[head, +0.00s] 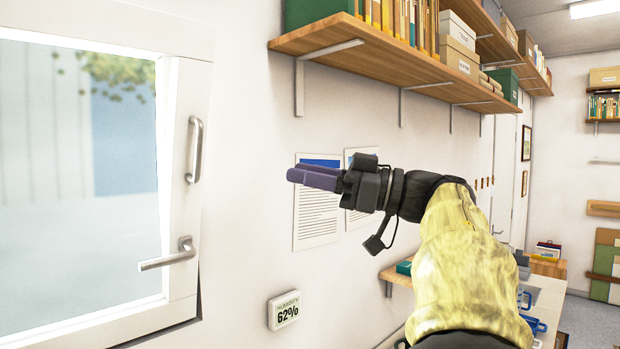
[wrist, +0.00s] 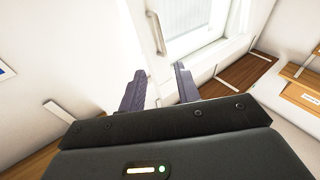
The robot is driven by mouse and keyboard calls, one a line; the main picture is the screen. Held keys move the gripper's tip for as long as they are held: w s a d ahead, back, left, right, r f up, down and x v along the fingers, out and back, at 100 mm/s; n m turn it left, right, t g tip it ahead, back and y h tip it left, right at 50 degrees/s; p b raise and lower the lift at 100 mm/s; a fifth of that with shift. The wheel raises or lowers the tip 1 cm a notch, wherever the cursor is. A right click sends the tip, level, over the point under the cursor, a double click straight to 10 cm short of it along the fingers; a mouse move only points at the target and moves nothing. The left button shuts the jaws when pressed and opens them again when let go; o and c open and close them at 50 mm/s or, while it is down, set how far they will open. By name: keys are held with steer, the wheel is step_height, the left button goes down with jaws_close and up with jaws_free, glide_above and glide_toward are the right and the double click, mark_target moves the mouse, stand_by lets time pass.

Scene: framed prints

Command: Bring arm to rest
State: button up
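My arm, in a yellow sleeve (head: 465,250), is stretched out in front of the wall in the head view. My gripper (head: 292,175) points left, toward the window side, with its purple fingers in front of a posted sheet. In the wrist view the two fingers of my gripper (wrist: 157,80) stand apart with nothing between them. The fingers look clear of the wall, but the exact distance cannot be told.
A white-framed window (head: 185,215) with a lever handle (head: 170,255) is at left. A wooden shelf (head: 390,52) with books and boxes hangs above my arm. A humidity display (head: 284,310) is on the wall below. A worktop (head: 545,300) with items lies at lower right.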

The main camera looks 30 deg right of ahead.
steer(key=shift+w, duration=0.1)
stand_by(0.3)
